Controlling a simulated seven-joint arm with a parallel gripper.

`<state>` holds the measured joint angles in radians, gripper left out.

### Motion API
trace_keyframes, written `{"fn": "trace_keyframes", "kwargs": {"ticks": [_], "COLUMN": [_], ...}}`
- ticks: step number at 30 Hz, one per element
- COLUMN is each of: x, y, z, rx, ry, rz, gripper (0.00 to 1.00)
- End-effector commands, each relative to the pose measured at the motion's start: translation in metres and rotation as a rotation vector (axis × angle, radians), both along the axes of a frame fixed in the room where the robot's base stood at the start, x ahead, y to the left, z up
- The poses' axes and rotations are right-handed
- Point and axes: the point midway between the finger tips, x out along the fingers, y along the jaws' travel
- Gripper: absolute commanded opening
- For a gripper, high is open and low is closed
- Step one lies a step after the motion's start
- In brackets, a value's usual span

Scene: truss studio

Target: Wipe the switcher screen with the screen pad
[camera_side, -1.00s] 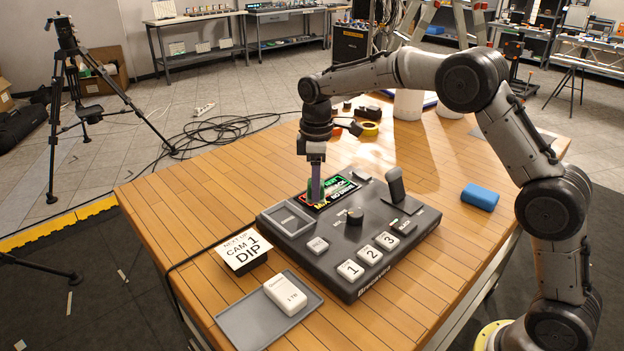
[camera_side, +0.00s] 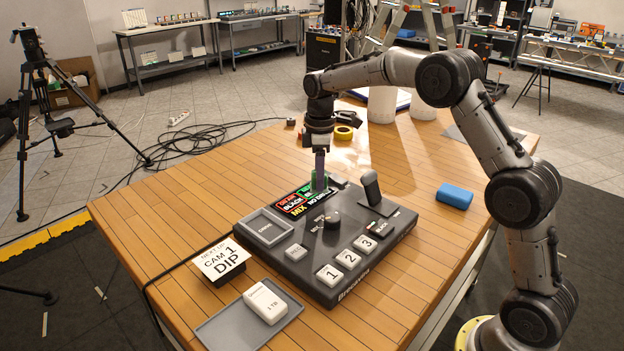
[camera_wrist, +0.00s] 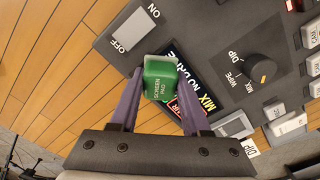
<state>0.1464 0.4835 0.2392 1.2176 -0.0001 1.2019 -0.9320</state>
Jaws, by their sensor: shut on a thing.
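The switcher (camera_side: 330,240) is a dark grey console on the wooden table. Its screen (camera_side: 293,203), with coloured lettered tiles, lies near the far edge; it also shows in the wrist view (camera_wrist: 205,92), partly covered. My gripper (camera_side: 319,180) points down over the screen's right end in the side view. It is shut on the green screen pad (camera_wrist: 160,82), which sits between the purple fingers in the wrist view. In the side view only a sliver of pad (camera_side: 313,181) shows. The pad is at the screen surface, but I cannot tell whether it touches.
A lever (camera_side: 372,188), a knob (camera_side: 332,221) and white buttons (camera_side: 347,259) stand up from the console. A blue block (camera_side: 455,196) lies to the right. A card (camera_side: 222,260) and a grey tray (camera_side: 226,328) with a white box (camera_side: 265,303) are at the left front.

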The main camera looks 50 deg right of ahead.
Motion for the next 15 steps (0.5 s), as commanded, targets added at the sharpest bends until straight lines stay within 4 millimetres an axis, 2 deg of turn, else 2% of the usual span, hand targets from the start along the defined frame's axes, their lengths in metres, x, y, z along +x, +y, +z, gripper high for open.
{"fn": "trace_keyframes", "kwargs": {"ticks": [1,15], "x": [0.000,0.000], "y": [-0.003,0.043], "z": [0.000,-0.001], "rx": [0.000,0.001], "ry": [0.001,0.001], "rz": [-0.001,0.002], "gripper": [0.02,0.02]}}
